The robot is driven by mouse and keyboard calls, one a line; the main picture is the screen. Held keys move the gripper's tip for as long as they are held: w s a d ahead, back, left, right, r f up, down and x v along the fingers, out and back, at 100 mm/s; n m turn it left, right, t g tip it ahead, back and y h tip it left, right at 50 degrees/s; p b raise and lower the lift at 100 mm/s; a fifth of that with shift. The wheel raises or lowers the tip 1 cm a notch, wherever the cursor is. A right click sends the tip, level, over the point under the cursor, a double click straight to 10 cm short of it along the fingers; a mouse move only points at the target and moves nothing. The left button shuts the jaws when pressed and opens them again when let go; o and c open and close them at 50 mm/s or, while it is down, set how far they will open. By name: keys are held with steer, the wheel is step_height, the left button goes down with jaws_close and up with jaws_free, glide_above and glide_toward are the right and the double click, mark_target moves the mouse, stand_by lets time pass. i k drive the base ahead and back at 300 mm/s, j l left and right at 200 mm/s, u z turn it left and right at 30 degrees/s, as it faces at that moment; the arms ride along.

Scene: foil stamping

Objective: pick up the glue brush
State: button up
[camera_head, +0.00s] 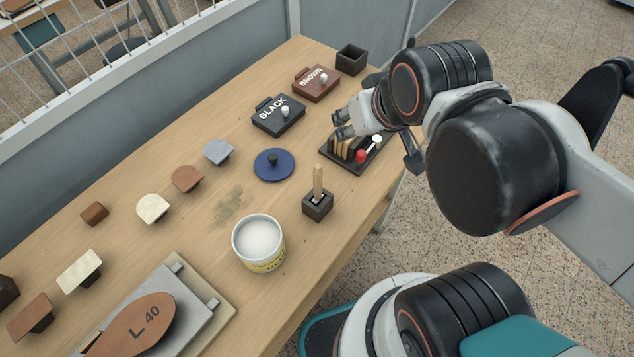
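A brush with an upright wooden handle (317,182) stands in a small dark square holder (318,208) near the table's right edge. Its bristle end is hidden in the holder. An open white pot (258,236) with a yellow label and pale contents stands to the lower left of it. My gripper (378,138) is above and to the upper right of the brush, over a dark tool rack (348,164). Its fingers look spread apart, with nothing seen between them. It is apart from the brush.
The rack holds several wooden-handled tools, with red and white knobs. A blue round lid (273,164), a BLACK box (279,115) and a BROWN box (316,82) lie to the left and behind. A sole on a plate (220,308) lies at the front.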

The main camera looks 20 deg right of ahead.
mark_target(318, 189)
steer(key=u, duration=2.15)
steer(key=z, duration=0.4)
steer(key=k+z, duration=0.1)
steer(key=z, duration=0.65)
steer(key=k+l+z, duration=0.1)
steer(key=z, duration=0.25)
steer(key=k+j+z, duration=0.1)
steer(key=k, duration=0.25)
